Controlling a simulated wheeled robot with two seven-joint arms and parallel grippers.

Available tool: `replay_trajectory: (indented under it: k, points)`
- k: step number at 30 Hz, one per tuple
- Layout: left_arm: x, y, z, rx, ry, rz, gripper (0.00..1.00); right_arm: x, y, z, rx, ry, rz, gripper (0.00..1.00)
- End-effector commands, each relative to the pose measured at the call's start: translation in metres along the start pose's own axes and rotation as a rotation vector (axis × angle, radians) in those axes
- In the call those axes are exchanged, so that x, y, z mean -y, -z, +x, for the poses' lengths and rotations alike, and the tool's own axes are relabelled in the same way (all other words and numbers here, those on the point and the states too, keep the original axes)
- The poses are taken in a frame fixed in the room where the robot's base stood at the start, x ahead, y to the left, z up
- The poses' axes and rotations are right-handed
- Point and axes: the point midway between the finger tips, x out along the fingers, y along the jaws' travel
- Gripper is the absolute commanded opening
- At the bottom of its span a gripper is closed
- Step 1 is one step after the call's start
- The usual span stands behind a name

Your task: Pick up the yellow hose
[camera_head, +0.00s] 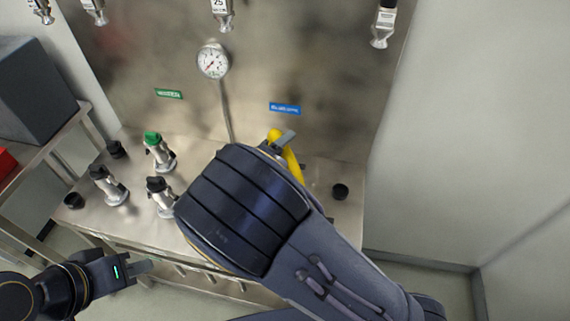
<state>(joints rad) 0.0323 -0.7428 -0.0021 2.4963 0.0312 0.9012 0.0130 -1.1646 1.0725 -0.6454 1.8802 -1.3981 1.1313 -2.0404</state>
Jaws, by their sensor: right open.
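The yellow hose (290,160) is on the metal bench near the back panel, partly hidden behind my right arm. Only a short curved yellow stretch shows. My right gripper (281,142) is open at the hose's upper end; one grey finger shows across it, and the rest is hidden behind my wrist. I cannot tell whether it touches the hose. My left gripper (142,267) is low at the left, in front of the bench and away from the hose. Its grey fingers are seen side-on, so their opening cannot be told.
Several valve fittings stand on the metal bench (231,288) at left, one with a green top (153,138). A black cap (340,191) lies right of the hose. A pressure gauge (212,62) and hanging connectors are on the back panel. A grey box (38,90) stands at left.

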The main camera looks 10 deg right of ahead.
Motion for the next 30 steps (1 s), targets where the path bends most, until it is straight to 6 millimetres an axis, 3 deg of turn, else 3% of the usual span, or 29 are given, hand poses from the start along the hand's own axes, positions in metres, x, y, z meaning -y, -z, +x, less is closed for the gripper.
replay_trajectory:
  k: [4,15,25,30]
  points:
    - [0.000,0.000,0.000,0.000,0.000,0.000,0.17,0.000,0.000,0.000,0.000,0.000,0.000,0.51]
    - [0.000,0.000,0.000,0.000,0.000,0.000,0.17,0.000,0.000,-0.001,0.000,0.000,0.000,0.03]
    - [0.000,0.000,0.000,0.000,0.000,0.000,0.17,0.003,-0.001,-0.001,0.001,0.001,0.002,0.00]
    - [0.000,0.000,0.000,0.000,0.000,0.000,0.17,0.017,-0.003,-0.003,0.001,0.002,0.005,0.00]
